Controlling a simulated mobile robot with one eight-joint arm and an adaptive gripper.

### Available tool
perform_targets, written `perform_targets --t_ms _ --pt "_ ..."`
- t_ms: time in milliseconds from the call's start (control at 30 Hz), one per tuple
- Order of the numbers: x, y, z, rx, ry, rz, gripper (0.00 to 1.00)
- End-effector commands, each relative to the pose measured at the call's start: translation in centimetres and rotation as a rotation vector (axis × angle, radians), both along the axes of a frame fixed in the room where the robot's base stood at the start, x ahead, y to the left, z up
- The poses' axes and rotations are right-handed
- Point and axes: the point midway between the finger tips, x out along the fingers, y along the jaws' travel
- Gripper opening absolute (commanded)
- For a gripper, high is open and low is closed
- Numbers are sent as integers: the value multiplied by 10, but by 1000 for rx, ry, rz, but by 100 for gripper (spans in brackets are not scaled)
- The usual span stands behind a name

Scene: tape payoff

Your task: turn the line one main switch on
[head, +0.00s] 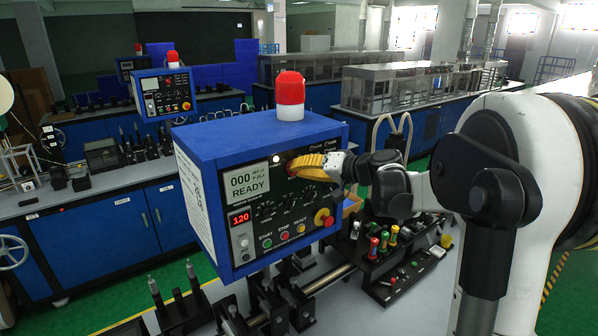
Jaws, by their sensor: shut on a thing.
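The blue line control box (250,135) stands in the middle of the head view, its black front panel facing me. My gripper (297,168), with orange-yellow fingers, reaches in from the right and is at the panel's upper right. It is shut on the main switch, whose knob is mostly hidden behind the fingers. I cannot tell which way the knob points. A small white lamp (276,158) beside it looks lit. The screen (248,186) reads 000 and READY, and a red number display (239,218) shows 120.
A red beacon (290,88) tops the box. A red emergency stop (323,217) sits low on the panel, below my gripper. A black rack with coloured-handled tools (384,240) stands right of the box. Another control box (165,92) is on the bench behind.

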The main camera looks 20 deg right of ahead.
Motion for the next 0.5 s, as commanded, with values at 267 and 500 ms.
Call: perform_targets --t_ms 267,500 --pt "0 0 0 10 2 1 0" --pt "0 0 0 10 2 1 27"
